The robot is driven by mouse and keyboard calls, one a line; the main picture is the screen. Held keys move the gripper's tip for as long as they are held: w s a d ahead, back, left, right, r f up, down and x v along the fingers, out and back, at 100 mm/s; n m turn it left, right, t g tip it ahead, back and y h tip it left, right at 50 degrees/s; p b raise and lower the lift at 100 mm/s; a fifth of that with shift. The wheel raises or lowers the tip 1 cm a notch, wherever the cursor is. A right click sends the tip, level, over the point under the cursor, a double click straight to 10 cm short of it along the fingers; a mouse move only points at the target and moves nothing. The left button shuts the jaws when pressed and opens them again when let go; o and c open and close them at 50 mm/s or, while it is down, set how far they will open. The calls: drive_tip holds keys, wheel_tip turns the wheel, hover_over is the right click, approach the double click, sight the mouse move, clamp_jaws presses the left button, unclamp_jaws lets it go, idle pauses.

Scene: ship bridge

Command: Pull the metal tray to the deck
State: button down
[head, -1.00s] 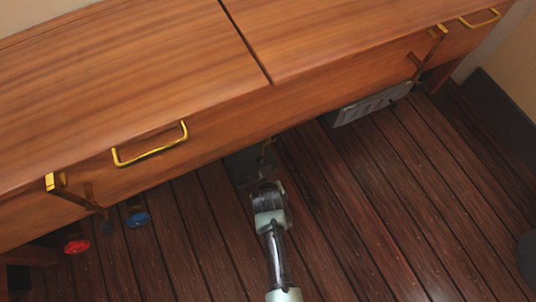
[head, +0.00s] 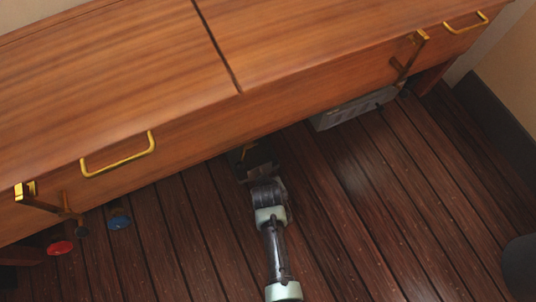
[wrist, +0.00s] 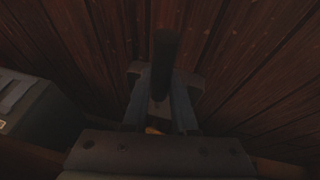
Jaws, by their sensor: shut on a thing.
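The metal tray (head: 262,154) shows as a small dark shape at the lower front edge of the wooden bench, lying low near the deck. It is partly hidden by the bench and my gripper. In the wrist view, a narrow dark bar (wrist: 165,60) stands between the fingers (wrist: 160,100). The picture is too dark to show the exact grip. The plank deck (head: 200,235) lies around and below.
The bench (head: 300,55), with brass handles (head: 118,160), overhangs the floor. A grey box (head: 352,108) sits under it at right and also shows in the wrist view (wrist: 25,105). Red (head: 60,248) and blue (head: 119,219) round knobs are at left. Open deck lies in front.

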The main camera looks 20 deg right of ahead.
drive_tip(key=c, duration=0.6)
unclamp_jaws()
drive_tip(key=p+v, duration=1)
drive_tip(key=v, duration=0.3)
drive_tip(key=shift+f, duration=0.1)
